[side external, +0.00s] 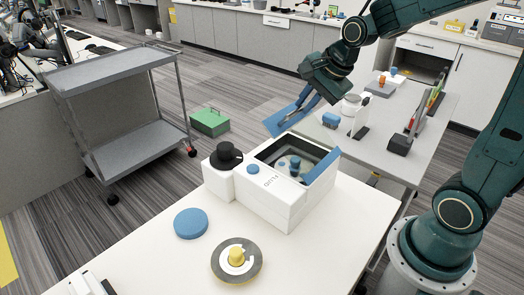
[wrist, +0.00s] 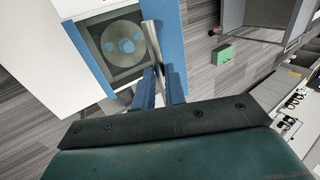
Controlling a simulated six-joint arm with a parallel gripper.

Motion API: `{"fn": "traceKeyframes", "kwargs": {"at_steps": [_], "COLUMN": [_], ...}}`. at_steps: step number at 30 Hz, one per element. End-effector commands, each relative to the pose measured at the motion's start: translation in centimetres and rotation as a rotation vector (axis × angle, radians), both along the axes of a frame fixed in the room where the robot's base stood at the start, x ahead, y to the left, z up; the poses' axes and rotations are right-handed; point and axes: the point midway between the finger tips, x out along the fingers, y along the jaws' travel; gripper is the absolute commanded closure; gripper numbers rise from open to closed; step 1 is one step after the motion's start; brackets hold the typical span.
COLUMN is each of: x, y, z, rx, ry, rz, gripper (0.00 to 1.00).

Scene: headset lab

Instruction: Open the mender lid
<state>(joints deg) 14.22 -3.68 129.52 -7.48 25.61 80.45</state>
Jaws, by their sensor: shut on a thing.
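The mender is a white box (side external: 262,200) on the white table, with a dark top opening (side external: 285,150) and blue parts (side external: 290,165) inside. The opening also shows in the wrist view (wrist: 112,62). A blue panel, apparently the mender lid (side external: 284,120), stands raised and tilted at the box's far side; the wrist view shows it nearly edge-on as a blue strip (wrist: 172,35). My gripper (side external: 310,100) is above the far side of the box. Its blue fingers (wrist: 160,88) are shut on a thin grey bar (wrist: 152,48), apparently the lid's handle. The hinge is hidden.
A black knob (side external: 226,154) sits at the mender's left. A blue disc (side external: 191,223) and a grey round plate with a yellow piece (side external: 237,259) lie on the near table. Behind are a grey table (side external: 400,160), a green box (side external: 209,122) on the floor and a cart (side external: 110,68).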

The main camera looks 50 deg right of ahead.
Motion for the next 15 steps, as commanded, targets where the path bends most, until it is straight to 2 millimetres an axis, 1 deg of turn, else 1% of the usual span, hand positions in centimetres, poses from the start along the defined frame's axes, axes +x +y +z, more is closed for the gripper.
{"fn": "traceKeyframes", "kwargs": {"at_steps": [1, 7, 8, 9, 11, 15], "x": [-1.11, -1.12, -1.12, -1.1, -1.11, -1.04], "y": [-0.14, -0.16, -0.16, -0.16, -0.14, -0.07], "z": [-1.27, -1.31, -1.31, -1.29, -1.28, -1.16], "rx": [0.004, 0.004, 0.004, 0.004, 0.004, 0.005], "ry": [0.051, 0.052, 0.052, 0.051, 0.05, 0.046], "rz": [-0.009, -0.01, -0.01, -0.01, -0.01, -0.008], "gripper": [1.0, 1.0, 0.86, 0.78, 0.66, 0.66]}}
